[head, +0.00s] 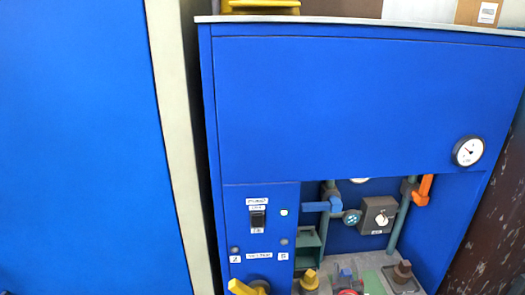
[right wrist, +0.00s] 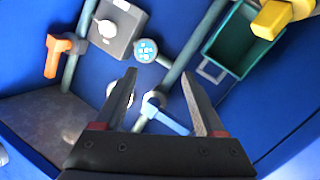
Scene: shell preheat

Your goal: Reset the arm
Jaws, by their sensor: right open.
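My right gripper (right wrist: 159,76) shows in the right wrist view with its two dark fingers spread apart and nothing between the tips. A blue valve handle (right wrist: 168,120) on a pipe shows behind and between the fingers; contact cannot be told. I cannot make out the right gripper clearly in the head view. My left gripper is in neither view. In the head view the blue cabinet (head: 345,105) has an open recess with the blue handle (head: 322,206), a grey box with a knob (head: 378,215) and an orange handle (head: 424,188).
The right wrist view also shows the orange handle (right wrist: 60,50), the grey box (right wrist: 116,28), a green bin (right wrist: 232,42) and a yellow handle (right wrist: 272,20). A round gauge (head: 468,151) and a black switch (head: 258,217) sit on the cabinet front.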

